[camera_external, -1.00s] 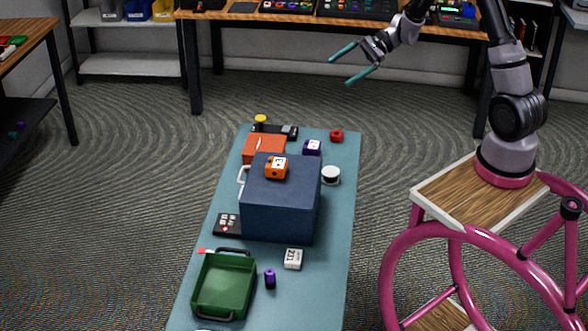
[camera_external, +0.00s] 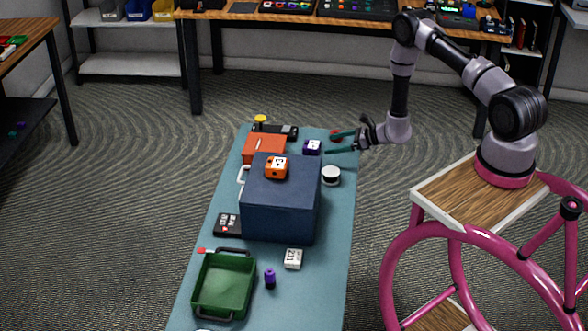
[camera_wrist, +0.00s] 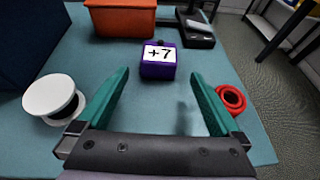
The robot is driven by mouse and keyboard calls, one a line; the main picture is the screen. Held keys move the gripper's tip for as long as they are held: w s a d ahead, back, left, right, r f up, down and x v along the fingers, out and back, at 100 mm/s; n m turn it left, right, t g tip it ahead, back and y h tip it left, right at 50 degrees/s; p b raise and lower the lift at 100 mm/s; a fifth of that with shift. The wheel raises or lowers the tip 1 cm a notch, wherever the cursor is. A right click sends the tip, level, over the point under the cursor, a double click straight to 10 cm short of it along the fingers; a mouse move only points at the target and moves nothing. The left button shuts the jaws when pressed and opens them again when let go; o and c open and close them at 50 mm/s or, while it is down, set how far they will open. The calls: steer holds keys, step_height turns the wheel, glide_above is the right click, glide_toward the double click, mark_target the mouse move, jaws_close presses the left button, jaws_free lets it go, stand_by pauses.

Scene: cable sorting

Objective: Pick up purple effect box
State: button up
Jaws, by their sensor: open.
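The purple effect box (camera_external: 312,147) sits on the far part of the blue-green table, behind the big dark blue box. In the wrist view the purple effect box (camera_wrist: 158,66) shows a white label reading "+7" and stands upright, just beyond the fingertips and roughly centred between them. My gripper (camera_external: 338,143) is at the table's right edge, pointing left toward the purple box. In the wrist view my gripper (camera_wrist: 160,74) has its two teal fingers wide apart with nothing between them. The purple box is apart from both fingers.
A white spool (camera_wrist: 53,98) lies left of the fingers, and a red ring (camera_wrist: 231,98) is close to the right finger. An orange-red box (camera_wrist: 122,17) and a black device (camera_wrist: 190,27) stand behind. The dark blue box (camera_external: 280,205) carries an orange effect box (camera_external: 276,168).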

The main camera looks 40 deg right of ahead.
mark_target(319, 145)
steer(key=x, duration=0.8)
steer(key=shift+w+a+r, duration=0.1)
steer(key=c, duration=1.5)
steer(key=shift+r, duration=0.1)
